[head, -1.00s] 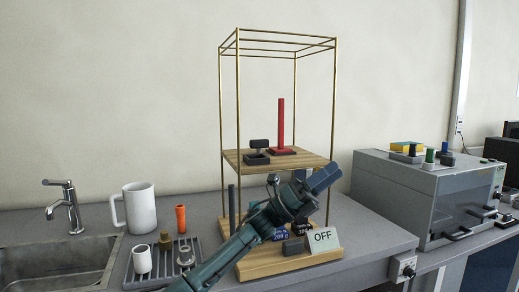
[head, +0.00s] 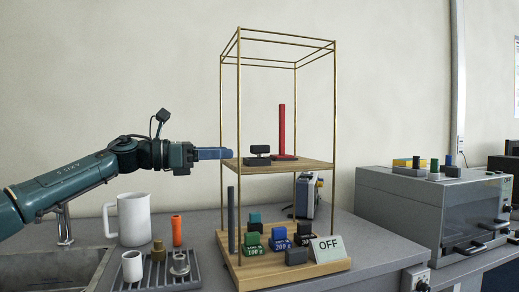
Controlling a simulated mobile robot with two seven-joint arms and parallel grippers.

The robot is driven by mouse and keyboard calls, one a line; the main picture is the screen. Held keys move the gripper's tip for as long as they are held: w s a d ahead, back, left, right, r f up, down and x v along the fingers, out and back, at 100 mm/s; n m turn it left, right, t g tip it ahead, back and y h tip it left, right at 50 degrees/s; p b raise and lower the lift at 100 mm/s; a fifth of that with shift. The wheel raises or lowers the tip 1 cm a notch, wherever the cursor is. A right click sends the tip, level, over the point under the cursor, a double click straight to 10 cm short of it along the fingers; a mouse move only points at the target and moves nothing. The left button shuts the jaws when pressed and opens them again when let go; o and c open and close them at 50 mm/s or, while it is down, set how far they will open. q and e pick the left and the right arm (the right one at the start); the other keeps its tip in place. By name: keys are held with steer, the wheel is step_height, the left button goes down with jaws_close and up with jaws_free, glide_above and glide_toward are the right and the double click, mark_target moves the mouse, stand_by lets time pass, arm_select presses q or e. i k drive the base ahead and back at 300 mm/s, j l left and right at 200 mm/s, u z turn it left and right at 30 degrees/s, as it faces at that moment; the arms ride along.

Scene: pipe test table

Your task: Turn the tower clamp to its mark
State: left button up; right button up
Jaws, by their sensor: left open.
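The tower (head: 238,110) is a thin brass frame with a wooden shelf (head: 310,163) halfway up and a wooden base. On the shelf, a black part with a crossbar on a short stem (head: 258,149) stands at the left; it may be the clamp. An upright red bar (head: 282,128) on a dark foot stands to its right. I cannot make out a mark. My left gripper (head: 228,153) is open, level, and pointing right at the tower's left side, about shelf height. Its tips overlap the left posts in the picture, short of the black part; contact is unclear.
The tower base (head: 290,267) holds several coloured weights, a grey rod (head: 231,220) and an OFF sign (head: 327,249). A white jug (head: 135,219), an orange tube (head: 177,230) and a ribbed tray (head: 190,281) stand left. A grey machine (head: 400,205) stands right.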

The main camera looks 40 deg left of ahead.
mark_target(258, 150)
steer(key=i+j, duration=0.2)
steer(key=j, duration=0.15)
steer(key=i+j, duration=0.2)
steer(key=j, duration=0.2)
steer(key=i+j, duration=0.2)
steer(key=j, duration=0.15)
